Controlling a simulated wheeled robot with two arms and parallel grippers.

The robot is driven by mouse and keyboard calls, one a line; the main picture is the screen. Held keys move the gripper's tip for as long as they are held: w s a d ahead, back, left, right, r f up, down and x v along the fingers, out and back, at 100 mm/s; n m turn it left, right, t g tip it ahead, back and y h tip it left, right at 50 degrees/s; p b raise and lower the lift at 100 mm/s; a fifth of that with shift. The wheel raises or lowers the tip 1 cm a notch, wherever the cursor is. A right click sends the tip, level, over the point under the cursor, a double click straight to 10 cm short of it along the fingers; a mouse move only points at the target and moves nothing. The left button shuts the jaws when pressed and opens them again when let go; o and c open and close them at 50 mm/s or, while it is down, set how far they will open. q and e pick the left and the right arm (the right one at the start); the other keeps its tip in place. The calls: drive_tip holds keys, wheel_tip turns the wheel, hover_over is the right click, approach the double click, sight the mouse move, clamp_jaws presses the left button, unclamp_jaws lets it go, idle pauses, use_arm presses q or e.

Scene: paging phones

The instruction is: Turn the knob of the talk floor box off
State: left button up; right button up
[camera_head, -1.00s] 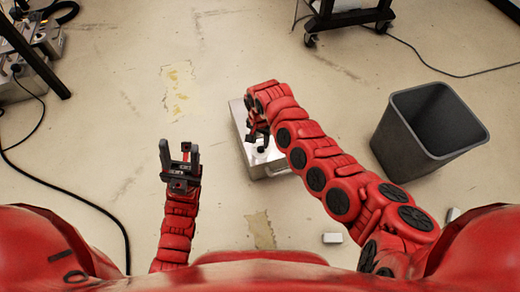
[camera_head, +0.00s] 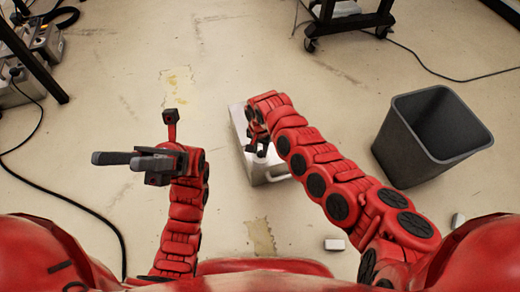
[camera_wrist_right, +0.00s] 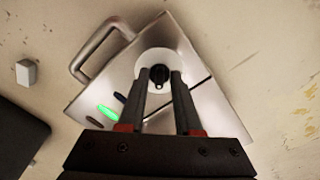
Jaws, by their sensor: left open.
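The talk floor box (camera_head: 240,122) is a light metal box with a handle, on the floor ahead of me. The right wrist view shows its metal top (camera_wrist_right: 185,50), with a black knob (camera_wrist_right: 159,76) on a round white plate and a lit green light (camera_wrist_right: 107,112). My right gripper (camera_head: 262,150) is over the box. In the wrist view its two fingers (camera_wrist_right: 161,80) stand apart, one on each side of the knob; I cannot tell whether they touch it. My left gripper (camera_head: 112,159) is open and empty, pointing left, away from the box.
A dark grey bin (camera_head: 430,135) stands right of my right arm. A black wheeled cart (camera_head: 345,18) is at the top. Small white blocks (camera_head: 334,244) lie near my right side. Cables run along the floor at left and upper right. Floor left of the box is clear.

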clamp_jaws()
